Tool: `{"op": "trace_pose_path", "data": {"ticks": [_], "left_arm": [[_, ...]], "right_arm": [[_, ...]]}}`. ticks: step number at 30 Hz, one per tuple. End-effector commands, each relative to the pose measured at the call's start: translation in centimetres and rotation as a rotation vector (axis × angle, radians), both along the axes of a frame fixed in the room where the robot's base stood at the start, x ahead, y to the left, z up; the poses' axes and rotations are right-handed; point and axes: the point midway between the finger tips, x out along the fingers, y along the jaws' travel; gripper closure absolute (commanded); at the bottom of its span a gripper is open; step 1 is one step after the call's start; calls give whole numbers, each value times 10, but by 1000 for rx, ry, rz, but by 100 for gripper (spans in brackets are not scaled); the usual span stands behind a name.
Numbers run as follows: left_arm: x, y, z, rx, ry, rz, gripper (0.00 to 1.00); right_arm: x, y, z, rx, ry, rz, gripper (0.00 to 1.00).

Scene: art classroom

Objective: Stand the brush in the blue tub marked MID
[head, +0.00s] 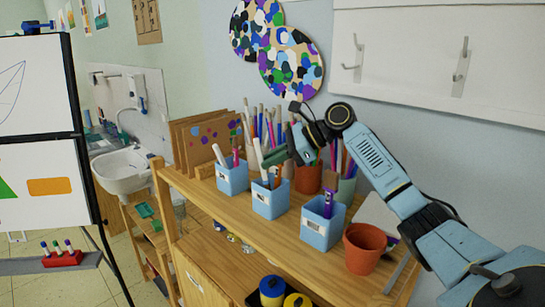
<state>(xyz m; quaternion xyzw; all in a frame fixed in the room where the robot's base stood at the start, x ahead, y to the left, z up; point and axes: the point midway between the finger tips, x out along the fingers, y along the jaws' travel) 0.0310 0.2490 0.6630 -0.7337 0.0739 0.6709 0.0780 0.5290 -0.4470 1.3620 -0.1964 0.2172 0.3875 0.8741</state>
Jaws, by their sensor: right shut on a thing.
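Three blue tubs with small white labels stand in a row on the wooden shelf top: a left tub (232,180), a middle tub (270,204) and a right tub (322,230). The label lettering is too small to read. My left gripper is not in view.
Terracotta pots, one empty at the front right (364,248), and jars of pencils and brushes crowd the shelf behind the tubs. The left and right tubs hold pens. Blue and yellow paint jars (272,289) sit lower in front. An easel (40,140) stands left.

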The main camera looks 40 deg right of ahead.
Motion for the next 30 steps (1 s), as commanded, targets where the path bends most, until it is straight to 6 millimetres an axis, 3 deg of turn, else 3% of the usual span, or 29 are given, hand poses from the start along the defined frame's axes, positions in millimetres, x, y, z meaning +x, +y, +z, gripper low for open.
{"op": "trace_pose_path", "data": {"ticks": [5, 6, 12, 22, 30], "left_arm": [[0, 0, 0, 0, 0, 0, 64], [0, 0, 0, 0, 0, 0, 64], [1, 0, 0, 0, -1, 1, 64], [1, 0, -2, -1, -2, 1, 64], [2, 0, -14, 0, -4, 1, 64]], "right_arm": [[0, 0, 0, 0, 0, 0, 100], [0, 0, 0, 0, 0, 0, 85], [0, 0, 0, 0, 0, 0, 62], [-4, -4, 3, -1, 0, -2, 62], [-30, -30, 25, -3, -1, -2, 62]]}}
